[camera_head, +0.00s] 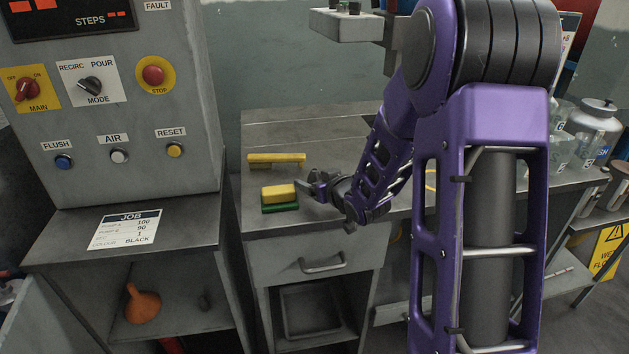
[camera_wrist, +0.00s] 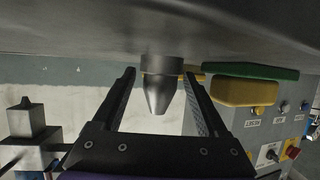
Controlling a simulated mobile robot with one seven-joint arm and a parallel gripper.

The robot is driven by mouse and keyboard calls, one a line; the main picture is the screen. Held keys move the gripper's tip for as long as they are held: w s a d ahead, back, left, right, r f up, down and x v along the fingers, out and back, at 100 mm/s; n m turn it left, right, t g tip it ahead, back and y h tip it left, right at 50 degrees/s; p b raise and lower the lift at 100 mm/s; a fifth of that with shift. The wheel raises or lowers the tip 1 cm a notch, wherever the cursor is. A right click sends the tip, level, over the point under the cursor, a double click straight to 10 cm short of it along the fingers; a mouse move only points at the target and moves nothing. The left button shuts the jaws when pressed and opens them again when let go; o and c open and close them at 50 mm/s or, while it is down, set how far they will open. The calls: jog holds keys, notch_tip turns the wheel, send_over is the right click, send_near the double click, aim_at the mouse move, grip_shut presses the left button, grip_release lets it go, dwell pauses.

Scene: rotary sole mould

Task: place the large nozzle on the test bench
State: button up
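A grey metal nozzle (camera_wrist: 160,85) with a tapered tip shows in the wrist view, which looks upside down. Its wide end is against the grey bench top (camera_wrist: 90,25). My gripper (camera_wrist: 160,74) is open, with one finger on each side of the nozzle and a visible gap to each. In the head view my gripper (camera_head: 318,190) is low over the bench top (camera_head: 275,215), just right of a yellow and green block. The nozzle cannot be made out clearly there. No label shows which surface is the test bench.
The yellow block (camera_head: 278,192) lies on a green pad (camera_head: 280,208). A long yellow piece (camera_head: 276,159) lies behind it. A control cabinet (camera_head: 115,110) stands left, with an orange funnel (camera_head: 142,303) on a shelf below. Jars (camera_head: 594,125) stand at right.

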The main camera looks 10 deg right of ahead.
jog(key=shift+r, duration=0.15)
jog(key=shift+s+d+r, duration=0.1)
jog(key=shift+s+r, duration=0.05)
jog(key=p+v, duration=0.1)
jog(key=v, duration=1)
jog(key=shift+s+r+p, duration=0.15)
jog(key=shift+s+p, duration=0.15)
jog(key=shift+p, duration=0.05)
